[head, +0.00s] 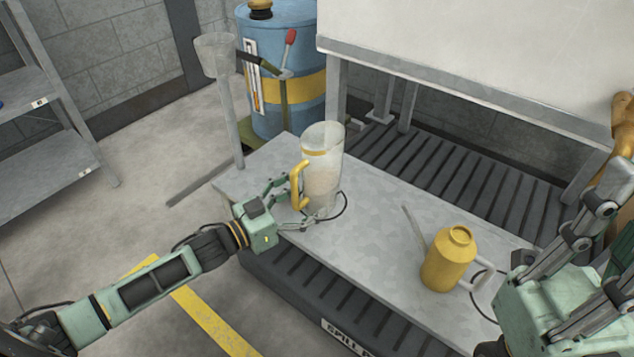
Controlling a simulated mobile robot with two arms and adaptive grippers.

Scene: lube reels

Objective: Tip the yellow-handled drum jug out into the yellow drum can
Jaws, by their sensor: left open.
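The drum jug (323,170) is a clear, tall jug with a yellow handle (297,186) and pale contents in its lower part. It stands upright on the grey bench top. My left gripper (298,203) is open at the jug's handle side, its fingers near the handle and the jug's lower part; whether they touch cannot be told. The yellow can (448,262) stands on the bench to the right, with a thin grey spout pointing up left and a pale handle on its right. My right gripper (590,240) is large at the right edge; its fingertips are not clearly shown.
The grey bench (385,235) has free room between jug and can. A blue drum (290,75) with a yellow band stands behind. A funnel (215,55) on a post rises at the bench's left end. A white panel (480,55) overhangs the back. Shelves (45,130) stand left.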

